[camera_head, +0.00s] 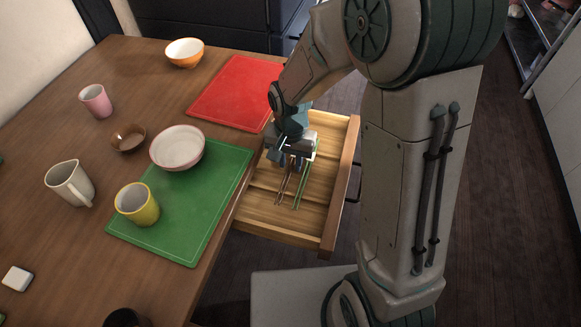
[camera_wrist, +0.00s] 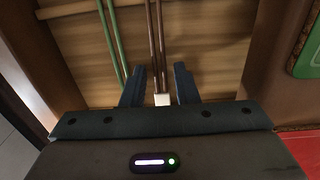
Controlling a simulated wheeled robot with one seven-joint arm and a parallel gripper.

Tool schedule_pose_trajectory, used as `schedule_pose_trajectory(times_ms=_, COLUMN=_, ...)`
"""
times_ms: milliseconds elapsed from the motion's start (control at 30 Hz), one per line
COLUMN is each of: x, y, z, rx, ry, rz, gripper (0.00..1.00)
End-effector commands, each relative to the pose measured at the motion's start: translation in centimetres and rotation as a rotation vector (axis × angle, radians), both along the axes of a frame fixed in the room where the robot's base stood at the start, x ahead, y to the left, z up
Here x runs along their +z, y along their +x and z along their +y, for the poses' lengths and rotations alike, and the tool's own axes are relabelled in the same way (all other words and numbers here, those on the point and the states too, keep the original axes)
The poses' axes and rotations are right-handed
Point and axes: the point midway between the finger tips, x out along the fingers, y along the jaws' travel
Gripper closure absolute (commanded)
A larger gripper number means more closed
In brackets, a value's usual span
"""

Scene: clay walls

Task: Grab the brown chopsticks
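The brown chopsticks (camera_head: 283,187) lie in the open wooden drawer (camera_head: 325,190), beside a green pair (camera_head: 301,188). In the wrist view the brown chopsticks (camera_wrist: 156,40) run down toward the gap between my fingers, and the green chopsticks (camera_wrist: 112,40) lie to their left. My gripper (camera_head: 286,160) is over the drawer, pointing down. In the wrist view its two fingers (camera_wrist: 162,84) stand apart, one on each side of the brown chopsticks' line. A small white patch shows between the fingers. Whether the fingers are level with the chopsticks I cannot tell.
The drawer walls surround my gripper closely. The wooden table (camera_head: 60,125) to the left holds a red board (camera_head: 236,92), a green board (camera_head: 180,235), bowls, a yellow cup (camera_head: 137,205), a pink cup (camera_head: 96,101) and a white pitcher (camera_head: 70,183).

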Motion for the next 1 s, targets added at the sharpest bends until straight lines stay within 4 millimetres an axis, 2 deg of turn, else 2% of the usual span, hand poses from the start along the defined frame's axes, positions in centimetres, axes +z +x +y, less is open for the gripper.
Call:
schedule_pose_trajectory(times_ms=133, x=0.1, y=0.0, z=0.0, rx=0.0, ry=0.0, rz=0.0, gripper=0.73)
schedule_pose_trajectory(times_ms=167, x=0.1, y=0.0, z=0.0, rx=0.0, ry=0.0, rz=0.0, gripper=0.76)
schedule_pose_trajectory(times_ms=233, x=0.1, y=0.0, z=0.0, rx=0.0, ry=0.0, rz=0.0, gripper=0.95)
schedule_pose_trajectory(times_ms=267, x=0.1, y=0.0, z=0.0, rx=0.0, ry=0.0, rz=0.0, gripper=1.0)
schedule_pose_trajectory(times_ms=667, x=0.4, y=0.0, z=0.0, rx=0.0, ry=0.001, rz=-0.001, gripper=1.0)
schedule_pose_trajectory(times_ms=767, x=1.2, y=0.0, z=0.0, rx=0.0, ry=0.001, rz=-0.001, gripper=1.0)
schedule_pose_trajectory(times_ms=967, x=4.6, y=0.1, z=0.0, rx=0.0, ry=0.001, rz=-0.005, gripper=1.0)
schedule_pose_trajectory(times_ms=1000, x=4.9, y=0.0, z=-0.9, rx=-0.005, ry=-0.001, rz=-0.002, gripper=1.0)
